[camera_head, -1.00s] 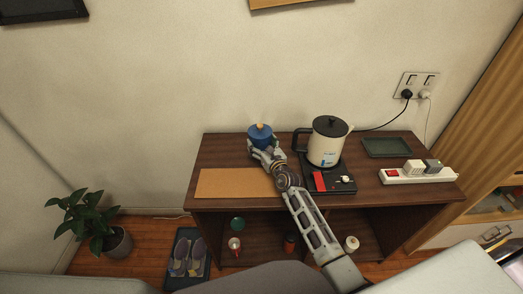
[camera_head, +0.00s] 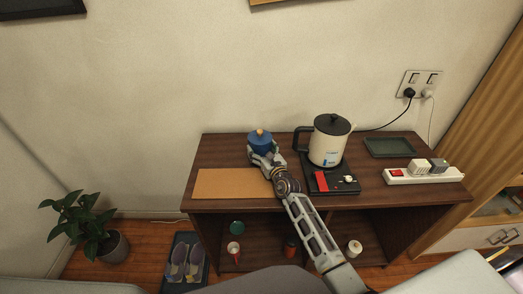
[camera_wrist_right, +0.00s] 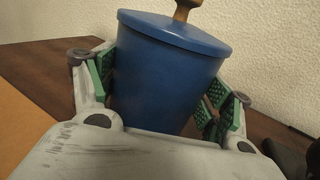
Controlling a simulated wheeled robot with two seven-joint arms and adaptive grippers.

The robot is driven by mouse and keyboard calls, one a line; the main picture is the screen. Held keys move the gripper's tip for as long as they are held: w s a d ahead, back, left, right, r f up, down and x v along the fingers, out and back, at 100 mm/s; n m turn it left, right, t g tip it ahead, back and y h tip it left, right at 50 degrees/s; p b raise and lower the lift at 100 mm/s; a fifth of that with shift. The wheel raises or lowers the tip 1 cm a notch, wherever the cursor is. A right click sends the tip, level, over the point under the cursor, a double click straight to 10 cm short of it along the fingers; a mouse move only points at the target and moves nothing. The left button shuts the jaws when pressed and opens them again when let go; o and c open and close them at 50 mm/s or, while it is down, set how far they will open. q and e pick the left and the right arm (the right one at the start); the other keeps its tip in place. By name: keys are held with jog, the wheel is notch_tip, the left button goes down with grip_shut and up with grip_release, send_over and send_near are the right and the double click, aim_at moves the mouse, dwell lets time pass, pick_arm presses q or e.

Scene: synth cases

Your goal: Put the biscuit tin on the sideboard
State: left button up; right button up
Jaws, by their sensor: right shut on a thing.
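The biscuit tin (camera_head: 259,145) is a blue round tin with a lid and a wooden knob. It is upright over the back left part of the dark wooden sideboard (camera_head: 226,150). My right gripper (camera_head: 262,153) is shut on the tin's sides. In the right wrist view the blue tin (camera_wrist_right: 165,80) sits between the green finger pads of the right gripper (camera_wrist_right: 160,85). The tin's bottom is hidden by the gripper, so I cannot tell whether it touches the top. My left gripper is not in view.
A tan mat (camera_head: 232,183) lies at the front left of the sideboard. A white kettle (camera_head: 328,146) stands right of the tin on a black base (camera_head: 345,184). A dark green tray (camera_head: 388,148) and a white power strip (camera_head: 425,176) lie farther right. Bare top surrounds the tin.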

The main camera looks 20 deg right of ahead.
aim_at(264, 153)
jog(key=o, duration=1.2)
jog(key=shift+f, duration=0.1)
jog(key=shift+o, duration=0.3)
jog(key=shift+s, duration=0.5)
jog(key=shift+s+d, duration=0.15)
jog(key=shift+s, duration=0.9)
jog(key=shift+s+d, duration=0.15)
jog(key=shift+s, duration=0.95)
jog(key=shift+s+d, duration=0.1)
jog(key=shift+s, duration=0.6)
jog(key=shift+s+d, duration=0.15)
jog(key=shift+s, duration=1.05)
jog(key=shift+s+d, duration=0.15)
jog(key=shift+s, duration=1)
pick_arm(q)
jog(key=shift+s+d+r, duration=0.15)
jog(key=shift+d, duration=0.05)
pick_arm(e)
jog(key=shift+s, duration=0.3)
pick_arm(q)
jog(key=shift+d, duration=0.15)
